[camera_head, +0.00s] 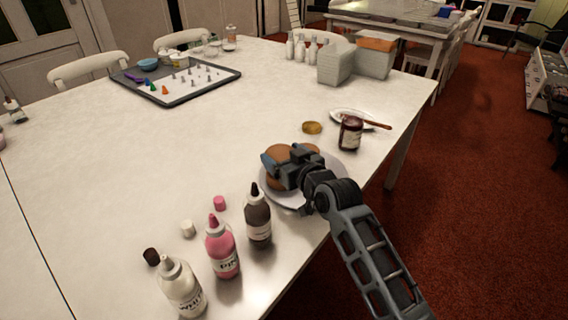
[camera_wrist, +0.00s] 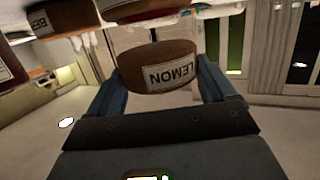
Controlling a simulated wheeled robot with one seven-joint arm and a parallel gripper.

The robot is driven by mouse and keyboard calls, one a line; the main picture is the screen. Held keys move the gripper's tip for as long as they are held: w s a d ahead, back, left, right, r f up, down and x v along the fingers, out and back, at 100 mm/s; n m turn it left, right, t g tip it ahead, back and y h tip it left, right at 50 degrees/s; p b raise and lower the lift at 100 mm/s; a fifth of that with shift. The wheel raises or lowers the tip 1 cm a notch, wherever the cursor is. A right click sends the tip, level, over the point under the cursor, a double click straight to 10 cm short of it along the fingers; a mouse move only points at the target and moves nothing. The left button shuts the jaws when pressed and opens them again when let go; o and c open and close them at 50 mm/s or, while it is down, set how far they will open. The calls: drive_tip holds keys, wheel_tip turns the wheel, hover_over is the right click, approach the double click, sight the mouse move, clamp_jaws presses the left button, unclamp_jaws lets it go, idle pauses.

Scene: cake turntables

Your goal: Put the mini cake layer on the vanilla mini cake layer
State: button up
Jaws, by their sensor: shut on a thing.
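My gripper (camera_head: 276,165) is over the round plate (camera_head: 322,184) near the table's right edge. In the wrist view, its two blue fingers are on either side of a brown mini cake layer (camera_wrist: 158,65) labelled LEMON, and it is shut on it. Other brown layers show around the gripper in the head view, one at its lower left (camera_head: 274,183). In the wrist view, another layer (camera_wrist: 120,9) is partly cut off at the top, and one with a partly visible label (camera_wrist: 52,18) is at the left. I cannot read a vanilla label. My gripper hides part of the layers.
A chocolate-coloured bottle (camera_head: 258,217), a pink bottle (camera_head: 221,247) and a white bottle (camera_head: 182,286) stand in front of the plate. A dark jar (camera_head: 350,133) and its gold lid (camera_head: 312,128) are behind. A tray (camera_head: 190,98) is farther back. The table's middle left is clear.

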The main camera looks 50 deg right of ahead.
drive_tip(key=shift+f, duration=1.4)
drive_tip(key=shift+s+f+b, duration=0.15)
drive_tip(key=shift+f+b, duration=0.45)
drive_tip(key=shift+f, duration=0.15)
drive_tip(key=o, duration=0.9)
drive_tip(key=shift+f, duration=0.15)
drive_tip(key=shift+c, duration=0.2)
drive_tip(key=shift+s+r+p, duration=0.15)
drive_tip(key=shift+r+p, duration=0.4)
drive_tip(key=shift+r, duration=0.05)
drive_tip(key=v, duration=1.1)
drive_tip(key=shift+s+a+r, duration=0.15)
drive_tip(key=shift+s+r, duration=0.05)
drive_tip(key=shift+r, duration=0.25)
